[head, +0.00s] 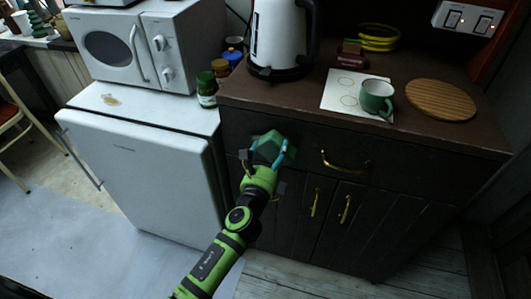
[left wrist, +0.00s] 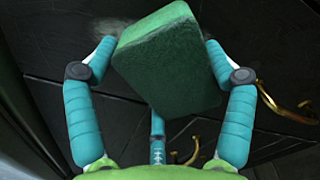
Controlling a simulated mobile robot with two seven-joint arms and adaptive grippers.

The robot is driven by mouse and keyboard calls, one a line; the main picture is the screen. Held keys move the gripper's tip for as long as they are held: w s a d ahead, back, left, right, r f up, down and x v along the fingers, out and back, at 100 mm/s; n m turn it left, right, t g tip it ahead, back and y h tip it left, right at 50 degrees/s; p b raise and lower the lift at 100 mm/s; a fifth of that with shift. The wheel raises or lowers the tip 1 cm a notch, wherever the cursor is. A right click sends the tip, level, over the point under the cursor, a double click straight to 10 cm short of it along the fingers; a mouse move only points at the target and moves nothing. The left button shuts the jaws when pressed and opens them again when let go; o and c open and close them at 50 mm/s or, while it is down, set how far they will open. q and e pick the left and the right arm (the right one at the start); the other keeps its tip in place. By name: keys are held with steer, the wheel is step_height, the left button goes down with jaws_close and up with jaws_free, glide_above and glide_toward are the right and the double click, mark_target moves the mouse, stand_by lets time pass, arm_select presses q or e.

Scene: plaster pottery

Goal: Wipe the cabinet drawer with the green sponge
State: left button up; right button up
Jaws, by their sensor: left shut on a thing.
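The green sponge (head: 269,147) is held by my left gripper (head: 268,156) in front of the left part of the dark cabinet drawer (head: 400,179). In the left wrist view the sponge (left wrist: 175,60) sits tilted between the teal fingers of my left gripper (left wrist: 165,62). Pale smudges show on the dark front behind the fingers. The drawer has a brass handle (head: 346,165) to the right of the gripper; it also shows in the left wrist view (left wrist: 285,103). I cannot tell whether the sponge touches the drawer. My right gripper is not in view.
A white fridge (head: 150,170) with a microwave (head: 150,45) on it stands left of the cabinet. The cabinet top holds a kettle (head: 280,35), a green mug (head: 376,97) and a round wooden board (head: 440,99). Two brass door handles hang below the drawer.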

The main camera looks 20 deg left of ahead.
mark_target(285, 160)
arm_select(q)
steer(key=shift+d+b, duration=0.4)
steer(key=shift+d, duration=1.5)
steer(key=shift+a+r, duration=0.15)
steer(key=shift+a, duration=0.7)
steer(key=shift+a+p, duration=0.7)
steer(key=shift+a, duration=1.6)
steer(key=shift+w+a, duration=0.2)
steer(key=shift+a, duration=2.45)
steer(key=s, duration=0.6)
